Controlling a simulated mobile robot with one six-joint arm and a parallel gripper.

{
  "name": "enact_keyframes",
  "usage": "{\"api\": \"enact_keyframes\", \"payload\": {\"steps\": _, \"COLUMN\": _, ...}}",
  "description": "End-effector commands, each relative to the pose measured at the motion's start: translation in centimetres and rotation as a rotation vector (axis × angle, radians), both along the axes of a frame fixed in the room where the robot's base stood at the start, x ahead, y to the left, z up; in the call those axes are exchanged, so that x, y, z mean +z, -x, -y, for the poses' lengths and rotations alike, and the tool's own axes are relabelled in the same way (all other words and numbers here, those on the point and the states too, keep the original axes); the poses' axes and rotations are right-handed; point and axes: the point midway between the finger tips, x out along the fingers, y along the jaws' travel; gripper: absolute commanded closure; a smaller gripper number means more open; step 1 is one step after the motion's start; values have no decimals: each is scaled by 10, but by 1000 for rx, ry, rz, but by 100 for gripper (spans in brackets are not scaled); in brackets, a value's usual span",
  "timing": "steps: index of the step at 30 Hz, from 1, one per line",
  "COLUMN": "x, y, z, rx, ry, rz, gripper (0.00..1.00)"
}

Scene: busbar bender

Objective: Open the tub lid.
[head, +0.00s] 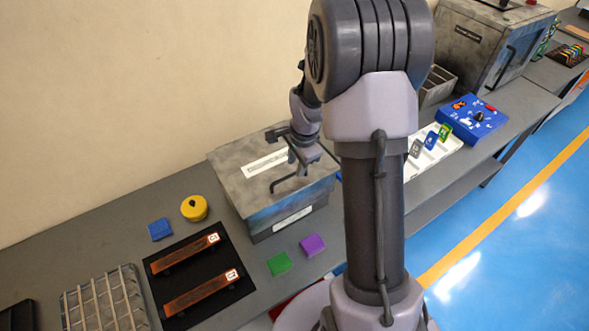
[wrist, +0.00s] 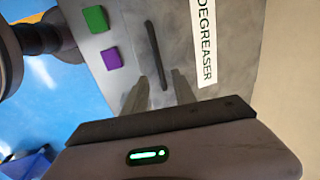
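The grey tub (head: 262,215) stands on the bench with its lid (head: 232,176) down. A white label on the lid reads DEGREASER in the wrist view (wrist: 204,40). A dark bar handle (head: 288,181) is on the lid and also shows in the wrist view (wrist: 157,52). My gripper (head: 303,168) is above the lid close to the handle. In the wrist view its two fingers (wrist: 160,84) are apart, with the handle's line falling between them. Nothing is held. I cannot tell how high the fingertips are above the handle.
Green (head: 279,264) and purple (head: 313,245) blocks lie in front of the tub. Copper bars lie on a black mat (head: 178,244) at left, near a yellow disc (head: 194,208) and blue block (head: 160,229). A blue control box (head: 472,128) and grey cabinet (head: 478,55) are at right.

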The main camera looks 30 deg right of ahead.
Motion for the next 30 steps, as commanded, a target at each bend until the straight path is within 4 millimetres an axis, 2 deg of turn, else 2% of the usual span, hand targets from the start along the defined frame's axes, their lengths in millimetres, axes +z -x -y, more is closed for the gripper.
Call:
{"api": "enact_keyframes", "payload": {"steps": 1, "x": -11, "y": -1, "z": 0, "rx": 0, "ry": -1, "rz": -2, "gripper": 68}}
{"api": "enact_keyframes", "payload": {"steps": 3, "x": -21, "y": -4, "z": 0, "rx": 1, "ry": -1, "rz": -1, "gripper": 68}}
{"api": "enact_keyframes", "payload": {"steps": 6, "x": -29, "y": -6, "z": 0, "rx": 1, "ry": 0, "rz": 0, "gripper": 68}}
{"api": "enact_keyframes", "payload": {"steps": 15, "x": -32, "y": -7, "z": 0, "rx": 1, "ry": 0, "rz": 1, "gripper": 68}}
{"api": "enact_keyframes", "payload": {"steps": 16, "x": -32, "y": -7, "z": 0, "rx": 1, "ry": 0, "rz": 1, "gripper": 70}}
{"api": "enact_keyframes", "payload": {"steps": 21, "x": -32, "y": -7, "z": 0, "rx": 1, "ry": 0, "rz": 1, "gripper": 100}}
{"api": "enact_keyframes", "payload": {"steps": 30, "x": -32, "y": -7, "z": 0, "rx": 1, "ry": 0, "rz": 1, "gripper": 100}}
